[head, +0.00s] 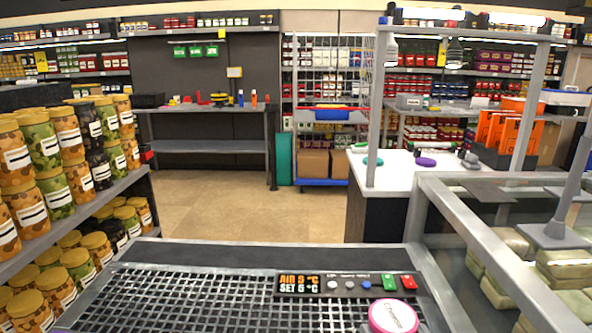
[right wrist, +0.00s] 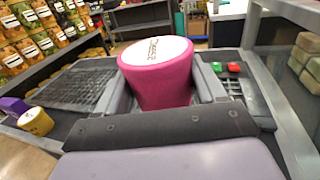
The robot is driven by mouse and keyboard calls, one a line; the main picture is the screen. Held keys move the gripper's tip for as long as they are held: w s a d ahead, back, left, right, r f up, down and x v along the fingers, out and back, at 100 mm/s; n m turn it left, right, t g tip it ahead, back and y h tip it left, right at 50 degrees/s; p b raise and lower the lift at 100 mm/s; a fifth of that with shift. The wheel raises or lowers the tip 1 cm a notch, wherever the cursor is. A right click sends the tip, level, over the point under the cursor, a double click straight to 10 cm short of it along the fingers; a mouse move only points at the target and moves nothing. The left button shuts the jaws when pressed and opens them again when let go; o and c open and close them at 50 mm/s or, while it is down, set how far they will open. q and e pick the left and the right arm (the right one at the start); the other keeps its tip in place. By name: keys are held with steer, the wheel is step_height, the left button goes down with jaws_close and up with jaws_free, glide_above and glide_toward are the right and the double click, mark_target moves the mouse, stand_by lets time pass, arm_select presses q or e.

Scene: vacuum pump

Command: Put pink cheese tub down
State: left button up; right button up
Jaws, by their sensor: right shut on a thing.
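The pink cheese tub (right wrist: 158,80) has a white lid with dark lettering. In the right wrist view it stands upright between the two grey fingers of my right gripper (right wrist: 162,90), which is shut on it. In the head view only the lid and upper rim of the tub (head: 393,316) show at the bottom edge, in front of the control panel (head: 350,285). The tub's base is hidden, so I cannot tell whether it touches a surface. My left gripper is not in view.
A black grille (head: 200,300) in a grey-framed unit lies left of the tub. A yellow tub (right wrist: 36,121) and a purple item (right wrist: 14,105) sit at the left. Shelves of jars (head: 70,160) stand at the left. A glass-sided case (head: 500,260) borders the right.

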steer(key=s+d+f+m+h, duration=0.2)
steer(key=d+f+h, duration=0.1)
steer(key=d, duration=0.4)
steer(key=shift+f+h, duration=0.25)
steer(key=shift+h, duration=0.15)
steer(key=shift+a+r, duration=0.1)
steer(key=shift+a, duration=0.05)
stand_by(0.6)
